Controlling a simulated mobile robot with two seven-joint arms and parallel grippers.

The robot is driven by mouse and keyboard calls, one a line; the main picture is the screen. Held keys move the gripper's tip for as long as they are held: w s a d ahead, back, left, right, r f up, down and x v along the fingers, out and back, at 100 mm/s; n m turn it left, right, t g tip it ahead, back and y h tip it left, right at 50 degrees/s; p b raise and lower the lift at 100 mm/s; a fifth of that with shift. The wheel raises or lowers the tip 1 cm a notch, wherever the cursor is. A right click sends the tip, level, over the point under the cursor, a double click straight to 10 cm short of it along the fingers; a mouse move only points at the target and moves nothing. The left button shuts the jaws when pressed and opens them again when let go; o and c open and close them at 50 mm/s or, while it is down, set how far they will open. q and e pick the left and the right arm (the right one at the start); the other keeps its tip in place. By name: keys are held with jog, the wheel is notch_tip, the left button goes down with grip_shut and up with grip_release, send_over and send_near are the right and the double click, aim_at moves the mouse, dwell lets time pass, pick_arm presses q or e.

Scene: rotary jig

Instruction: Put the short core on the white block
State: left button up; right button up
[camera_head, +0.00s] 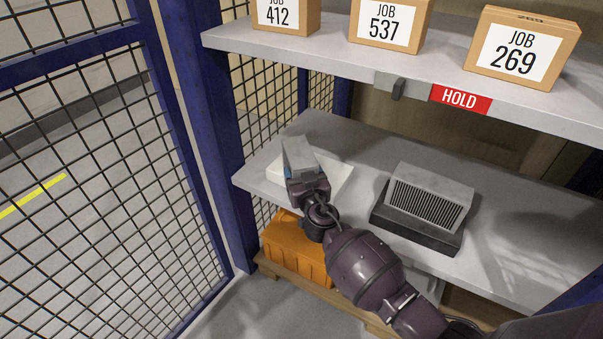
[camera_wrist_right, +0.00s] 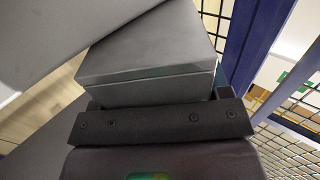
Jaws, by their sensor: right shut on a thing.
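A plain grey core (camera_head: 298,153) is held in my right gripper (camera_head: 303,177), at the left end of the lower shelf. The white block (camera_head: 339,176) lies flat on the shelf under and around this core. I cannot tell whether the core touches it. In the right wrist view the grey core (camera_wrist_right: 150,55) fills the space ahead of the dark gripper (camera_wrist_right: 158,106); the fingertips are hidden. A second grey core with fins (camera_head: 430,195) rests on a black block (camera_head: 412,231) to the right. My left gripper is out of view.
A blue post (camera_head: 212,130) and mesh fence stand left. An orange bin (camera_head: 290,246) sits below. The lower shelf's right part is clear.

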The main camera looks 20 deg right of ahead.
jog(key=shift+r, duration=0.15)
jog(key=o, duration=1)
jog(key=shift+f, duration=0.3)
jog(key=o, duration=0.4)
jog(key=shift+o, duration=0.2)
jog(key=shift+r, duration=0.1)
jog(key=shift+r, duration=0.2)
jog(key=s+a, duration=0.1)
jog(key=s, duration=1.1)
jog(key=shift+a, duration=0.25)
jog(key=shift+f, duration=0.1)
